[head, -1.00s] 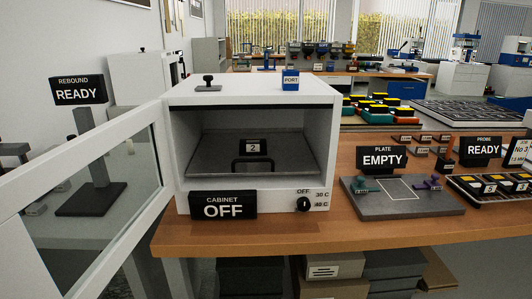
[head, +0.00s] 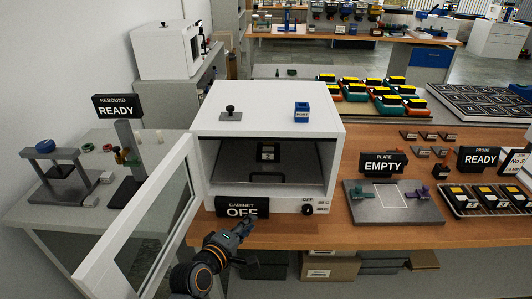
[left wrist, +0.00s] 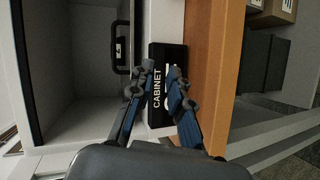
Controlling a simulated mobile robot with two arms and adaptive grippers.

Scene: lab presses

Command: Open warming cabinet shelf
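The white warming cabinet (head: 275,125) stands on the bench with its glass door (head: 140,225) swung open to the left. Inside lies a dark grey shelf (head: 305,172) with a black handle (head: 252,182) at its front and a block marked 2 (head: 268,153). The shelf sits within the cabinet. My left gripper (head: 245,226) is in front of the black CABINET OFF sign (head: 228,204), below the opening. In the left wrist view its fingers (left wrist: 162,74) have a gap with nothing held, over the sign; the handle (left wrist: 122,45) is to their upper left. My right gripper is not in view.
The open door (head: 182,180) stands close to my left arm. A knob (head: 307,209) is at the cabinet's lower right. The plate fixture (head: 410,210) and probe rack (head: 480,202) lie right. The rebound stand (head: 128,150) is left. Space before the opening looks free.

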